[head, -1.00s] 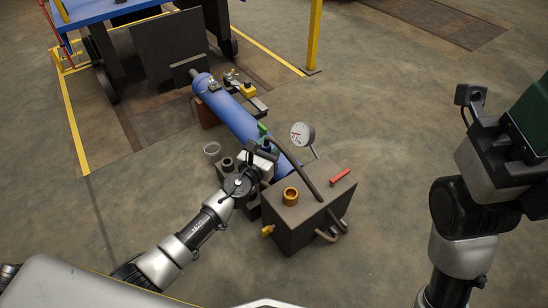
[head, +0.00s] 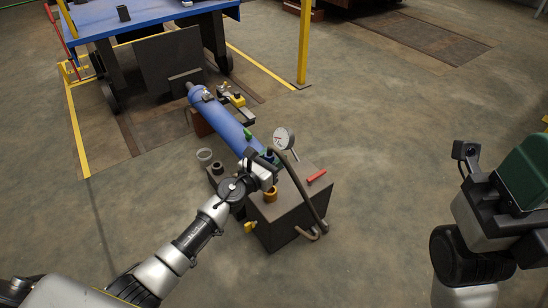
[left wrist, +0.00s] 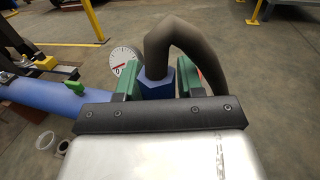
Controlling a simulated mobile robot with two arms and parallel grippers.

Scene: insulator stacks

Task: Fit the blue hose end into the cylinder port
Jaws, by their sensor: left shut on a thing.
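My left gripper (head: 268,160) is above the cylinder's near end, beside the pump box. Its green fingers are shut on the blue hose end (left wrist: 157,88), apart from the green fitting. A dark hose (left wrist: 182,32) bends up from the hose end. My right gripper (head: 525,170) is at the right edge, its fingertips unclear.
The dark pump box (head: 295,212) carries a brass ring (head: 270,194), a red handle (head: 316,176) and a round gauge (head: 284,139). A pale ring (head: 205,155) lies left of the cylinder. A blue table (head: 150,22) stands behind.

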